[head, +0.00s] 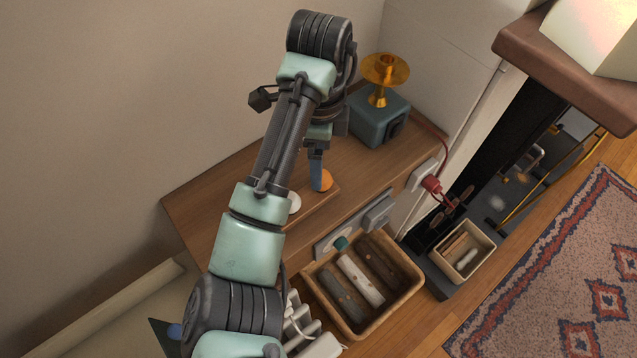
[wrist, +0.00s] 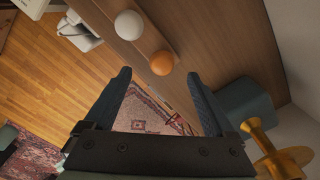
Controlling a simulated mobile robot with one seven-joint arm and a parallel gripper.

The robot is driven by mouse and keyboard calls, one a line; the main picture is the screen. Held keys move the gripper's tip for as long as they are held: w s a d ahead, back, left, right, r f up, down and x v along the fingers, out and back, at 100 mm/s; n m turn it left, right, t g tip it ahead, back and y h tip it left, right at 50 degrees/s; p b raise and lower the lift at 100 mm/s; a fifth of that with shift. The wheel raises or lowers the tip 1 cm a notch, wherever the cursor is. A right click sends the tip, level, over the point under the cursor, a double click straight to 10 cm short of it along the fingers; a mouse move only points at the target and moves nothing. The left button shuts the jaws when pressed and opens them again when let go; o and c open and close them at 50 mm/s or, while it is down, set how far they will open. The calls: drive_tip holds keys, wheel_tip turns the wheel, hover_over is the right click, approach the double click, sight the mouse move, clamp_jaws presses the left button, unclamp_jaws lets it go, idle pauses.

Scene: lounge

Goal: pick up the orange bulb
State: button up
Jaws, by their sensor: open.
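The orange bulb (head: 326,181) rests on a strip on the wooden cabinet top, right beside the blue finger of my gripper (head: 316,178). In the wrist view the orange bulb (wrist: 162,63) shows just ahead of the gap between my two fingertips (wrist: 158,75), nearer the right one. My gripper is open with nothing between its fingers. I cannot tell whether a finger touches the bulb. A white bulb (wrist: 129,25) sits beside the orange one on the same strip; in the head view my arm partly hides it (head: 295,202).
A teal box (head: 378,119) with a brass stand (head: 385,71) on it is at the cabinet's back right. A wooden crate (head: 414,289) with rolls lies in front, and a small bin (head: 487,247) to its right. A red plug (head: 432,184) and cable are at the right edge.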

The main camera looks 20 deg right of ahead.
wheel_tip(320, 180, down, 2)
drive_tip(key=shift+f, duration=0.15)
drive_tip(key=shift+d+f, duration=0.15)
drive_tip(key=shift+f, duration=1.2)
drive_tip(key=shift+d+f, duration=0.1)
drive_tip(key=shift+f, duration=1.25)
clamp_jaws()
